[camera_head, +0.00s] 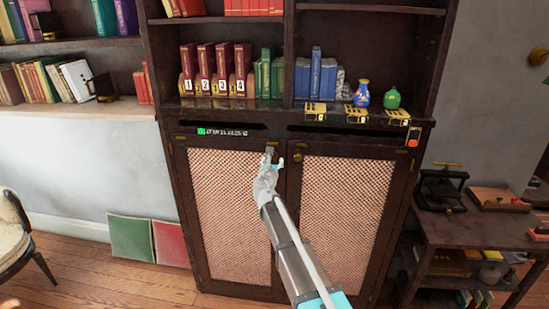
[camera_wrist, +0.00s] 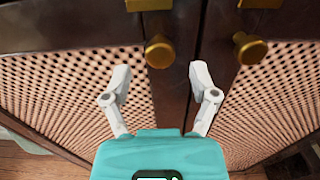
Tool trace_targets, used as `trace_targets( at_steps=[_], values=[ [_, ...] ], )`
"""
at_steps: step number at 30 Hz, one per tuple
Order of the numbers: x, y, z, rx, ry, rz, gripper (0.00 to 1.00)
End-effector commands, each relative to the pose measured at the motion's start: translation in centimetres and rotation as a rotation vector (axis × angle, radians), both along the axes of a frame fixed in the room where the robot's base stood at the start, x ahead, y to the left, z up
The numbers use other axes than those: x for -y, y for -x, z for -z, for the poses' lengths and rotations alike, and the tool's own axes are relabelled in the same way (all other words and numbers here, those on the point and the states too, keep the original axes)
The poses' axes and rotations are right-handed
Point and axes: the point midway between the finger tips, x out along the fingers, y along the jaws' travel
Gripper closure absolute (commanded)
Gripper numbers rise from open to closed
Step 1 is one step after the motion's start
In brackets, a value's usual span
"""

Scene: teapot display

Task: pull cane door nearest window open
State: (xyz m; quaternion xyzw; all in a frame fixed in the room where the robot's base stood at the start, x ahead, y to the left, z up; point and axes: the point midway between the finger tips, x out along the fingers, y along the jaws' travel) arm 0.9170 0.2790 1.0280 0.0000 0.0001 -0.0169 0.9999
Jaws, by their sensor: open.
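The cabinet has two cane doors side by side, a left one (camera_head: 228,215) and a right one (camera_head: 345,215). Both look shut. No window is in view, so I cannot tell which door is nearest it. My gripper (camera_head: 271,163) is at the upper inner edge of the left door, hiding part of it. In the wrist view its two fingers (camera_wrist: 160,73) are spread and empty. The left door's brass knob (camera_wrist: 158,51) is just beyond the fingertips, between them sideways. Contact cannot be seen. The right door's knob (camera_wrist: 250,48) is to the right, outside the fingers.
Shelves above hold numbered red books (camera_head: 215,72), a blue vase (camera_head: 361,93) and a green pot (camera_head: 391,98). A low side table (camera_head: 460,232) stands right of the cabinet. Green and red panels (camera_head: 130,238) lean on the left wall, near a chair (camera_head: 15,235).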

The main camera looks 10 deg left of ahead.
Motion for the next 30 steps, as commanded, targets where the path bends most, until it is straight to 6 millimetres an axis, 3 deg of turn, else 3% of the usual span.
trace_targets(
  at_steps=[3, 9, 22, 30],
  values=[
    [0.0, -1.9, 0.0, 0.0, 0.0, 0.001, 0.24],
    [0.1, -3.4, 0.0, 0.0, 0.0, 0.001, 0.24],
    [0.2, -3.7, 0.0, 0.0, 0.0, 0.001, 0.24],
    [0.2, -3.7, 0.0, 0.0, 0.0, 0.001, 0.74]
  ],
)
